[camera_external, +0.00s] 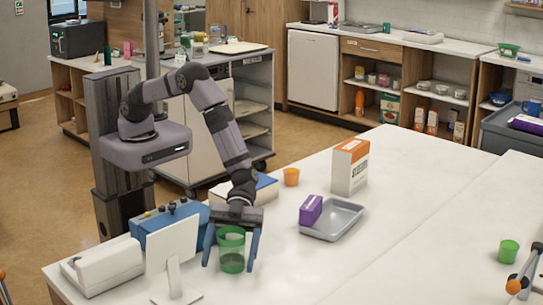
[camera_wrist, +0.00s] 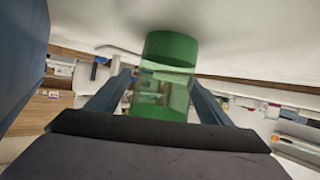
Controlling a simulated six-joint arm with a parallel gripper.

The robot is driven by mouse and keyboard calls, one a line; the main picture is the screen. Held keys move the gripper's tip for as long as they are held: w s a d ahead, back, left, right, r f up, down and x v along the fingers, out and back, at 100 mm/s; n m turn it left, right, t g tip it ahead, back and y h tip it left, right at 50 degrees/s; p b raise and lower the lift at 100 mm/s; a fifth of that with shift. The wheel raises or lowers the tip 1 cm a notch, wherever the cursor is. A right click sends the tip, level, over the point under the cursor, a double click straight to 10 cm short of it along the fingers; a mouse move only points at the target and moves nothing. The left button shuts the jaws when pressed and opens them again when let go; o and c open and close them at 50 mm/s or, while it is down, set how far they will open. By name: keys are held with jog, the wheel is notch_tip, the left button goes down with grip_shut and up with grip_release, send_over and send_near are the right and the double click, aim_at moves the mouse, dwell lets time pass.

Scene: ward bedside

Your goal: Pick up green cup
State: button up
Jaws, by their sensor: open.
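A translucent green cup (camera_external: 231,252) stands upright on the white table near its front left part. It also shows large in the wrist view (camera_wrist: 165,80). My gripper (camera_external: 232,245) points down over it, with its two blue fingers on either side of the cup. In the wrist view my gripper (camera_wrist: 160,82) is open and the cup is between its fingers. I cannot tell whether either finger touches the cup. A second, smaller green cup (camera_external: 508,252) stands far to the right on the table.
A blue device (camera_external: 170,226) and a white stand (camera_external: 172,255) are close to the left of my gripper. Behind are an orange cup (camera_external: 291,177), a white-orange box (camera_external: 349,167) and a grey tray (camera_external: 345,219) with a purple box (camera_external: 311,210). Table front centre is clear.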

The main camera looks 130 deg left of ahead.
jog(key=c, duration=1.1)
jog(key=shift+r, duration=0.1)
jog(key=shift+r+b, duration=0.65)
jog(key=shift+r, duration=4.3)
